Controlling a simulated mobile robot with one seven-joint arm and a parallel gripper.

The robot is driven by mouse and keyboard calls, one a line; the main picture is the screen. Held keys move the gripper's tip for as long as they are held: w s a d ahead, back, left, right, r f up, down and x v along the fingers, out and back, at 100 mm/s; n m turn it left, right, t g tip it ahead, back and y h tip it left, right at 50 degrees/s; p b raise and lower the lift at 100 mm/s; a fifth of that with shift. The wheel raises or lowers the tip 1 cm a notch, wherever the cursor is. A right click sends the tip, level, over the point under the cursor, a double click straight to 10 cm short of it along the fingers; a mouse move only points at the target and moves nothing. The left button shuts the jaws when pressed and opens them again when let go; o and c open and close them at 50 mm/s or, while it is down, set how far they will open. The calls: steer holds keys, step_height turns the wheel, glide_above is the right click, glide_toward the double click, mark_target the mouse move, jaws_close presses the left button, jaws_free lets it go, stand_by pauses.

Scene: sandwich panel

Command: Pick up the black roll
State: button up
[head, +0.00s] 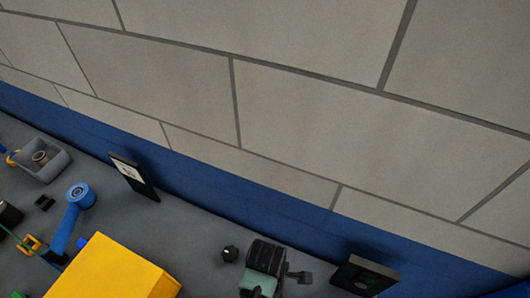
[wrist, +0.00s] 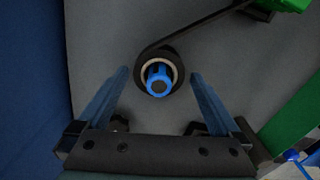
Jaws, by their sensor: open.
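The black roll (wrist: 165,51) shows in the upper middle of the wrist view. It has a pale core ring, with a blue round piece (wrist: 158,76) in its centre. A black strip runs from it to the upper right. My gripper (wrist: 160,73) is open, with one blue finger to the left of the roll and one to the right. Gaps show between the roll and both fingers, and they do not appear to touch it. How far the roll is in depth from the fingertips is hard to tell. I cannot surely pick out the roll or my gripper in the head view.
Green parts (wrist: 290,125) stand at the right of the wrist view, and a blue surface lies along its left. In the head view, a grey bin (head: 55,165), a black framed panel (head: 134,178) and a small black ball (head: 230,254) sit on the grey surface before a tiled wall.

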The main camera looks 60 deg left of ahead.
steer(key=shift+f, duration=0.65)
steer(key=c, duration=1.2)
step_height(320, 180, up, 10)
steer(key=shift+r, duration=0.1)
steer(key=shift+w, duration=0.1)
